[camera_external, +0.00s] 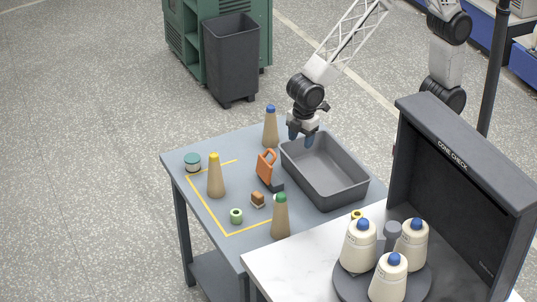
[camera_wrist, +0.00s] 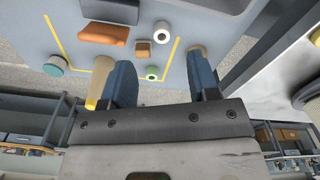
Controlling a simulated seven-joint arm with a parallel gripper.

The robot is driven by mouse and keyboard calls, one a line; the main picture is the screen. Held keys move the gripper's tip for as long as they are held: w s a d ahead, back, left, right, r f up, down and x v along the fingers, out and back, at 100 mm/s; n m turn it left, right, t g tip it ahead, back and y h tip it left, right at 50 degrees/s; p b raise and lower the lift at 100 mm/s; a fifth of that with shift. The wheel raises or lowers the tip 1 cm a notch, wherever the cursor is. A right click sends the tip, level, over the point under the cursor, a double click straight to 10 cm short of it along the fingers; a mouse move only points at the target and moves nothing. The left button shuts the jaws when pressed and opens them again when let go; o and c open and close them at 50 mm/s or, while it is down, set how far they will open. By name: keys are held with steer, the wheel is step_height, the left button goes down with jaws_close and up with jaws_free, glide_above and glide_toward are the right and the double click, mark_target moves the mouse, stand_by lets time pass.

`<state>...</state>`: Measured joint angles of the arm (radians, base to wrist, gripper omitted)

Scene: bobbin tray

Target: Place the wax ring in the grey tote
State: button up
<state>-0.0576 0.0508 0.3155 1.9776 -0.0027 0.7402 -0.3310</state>
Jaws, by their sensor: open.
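A small pale green ring (camera_external: 236,215) lies on the blue-grey table in the yellow-taped area; it also shows in the wrist view (camera_wrist: 152,72). A white ring (camera_wrist: 162,30) lies beyond a small brown block (camera_wrist: 143,48); in the external view it is mostly hidden behind the green-topped cone. I cannot tell for sure which ring is the wax ring. The grey tote (camera_external: 345,199) stands at the table's right side, and its visible interior looks empty. My gripper (camera_external: 302,139) is open, fingers down, by the tote's far left corner, with nothing seen between its fingers (camera_wrist: 160,64).
Tan cones with yellow (camera_external: 215,177), green (camera_external: 281,218) and blue (camera_external: 270,128) tops stand around the rings. An orange tool (camera_external: 266,167) stands left of the tote, and a teal-lidded tin (camera_external: 193,162) at the left corner. A dark panel (camera_external: 460,180) rises at the right.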

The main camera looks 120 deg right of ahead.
steer(key=w+a+f+n, duration=0.1)
steer(key=w+a+f, duration=0.1)
steer(key=w+f, duration=0.7)
step_height(320, 180, down, 4)
steer(key=shift+w+f+n+g, duration=0.15)
steer(key=shift+f+n+g, duration=0.1)
steer(key=shift+n+g, duration=0.05)
steer(key=shift+a+f, duration=0.1)
steer(key=shift+f, duration=1.15)
steer(key=shift+f, duration=0.15)
steer(key=shift+f, duration=2.45)
steer(key=c, duration=0.8)
steer(key=shift+o, duration=0.2)
steer(key=shift+r, duration=0.15)
step_height(320, 180, up, 10)
